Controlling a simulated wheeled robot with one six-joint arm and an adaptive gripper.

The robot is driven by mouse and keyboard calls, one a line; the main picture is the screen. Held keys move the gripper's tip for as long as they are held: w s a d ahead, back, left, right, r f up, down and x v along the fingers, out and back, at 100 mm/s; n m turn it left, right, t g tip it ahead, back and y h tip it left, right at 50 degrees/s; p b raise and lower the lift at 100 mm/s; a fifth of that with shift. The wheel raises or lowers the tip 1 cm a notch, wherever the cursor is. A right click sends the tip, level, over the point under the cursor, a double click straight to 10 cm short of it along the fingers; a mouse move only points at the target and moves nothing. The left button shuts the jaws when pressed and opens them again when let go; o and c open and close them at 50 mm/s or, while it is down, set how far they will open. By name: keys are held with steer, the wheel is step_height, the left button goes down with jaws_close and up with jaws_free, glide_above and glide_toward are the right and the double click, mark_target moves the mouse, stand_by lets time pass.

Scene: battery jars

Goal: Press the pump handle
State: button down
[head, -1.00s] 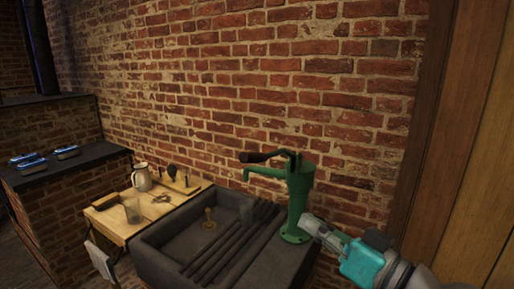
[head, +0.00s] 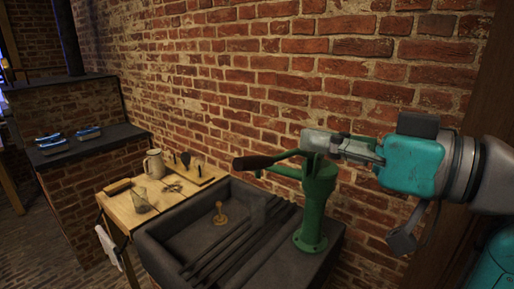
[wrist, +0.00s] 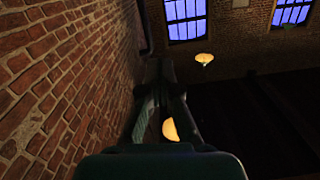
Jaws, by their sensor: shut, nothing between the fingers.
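The green pump (head: 317,205) stands upright on the right end of the dark stone sink, by the brick wall. Its handle (head: 257,162) sticks out to the left from the top, with a dark grip at its end. My gripper (head: 308,141) is shut and empty. In the head view it overlaps the top of the pump, to the right of the handle's dark grip. I cannot tell whether it touches the pump. In the wrist view the dark fingers (wrist: 162,100) point away from the camera, and I cannot make out the pump there.
The sink (head: 170,250) has dark bars across it and a wooden plunger-like piece (head: 219,214) in its basin. Blue-edged trays (head: 88,133) lie on a far ledge. The brick wall is close behind.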

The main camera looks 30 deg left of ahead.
steer(key=a+f, duration=0.4)
steer(key=a, duration=0.6)
steer(key=shift+w+a+f, duration=0.15)
steer(key=shift+a+f, duration=0.1)
steer(key=shift+a, duration=0.1)
stand_by(0.3)
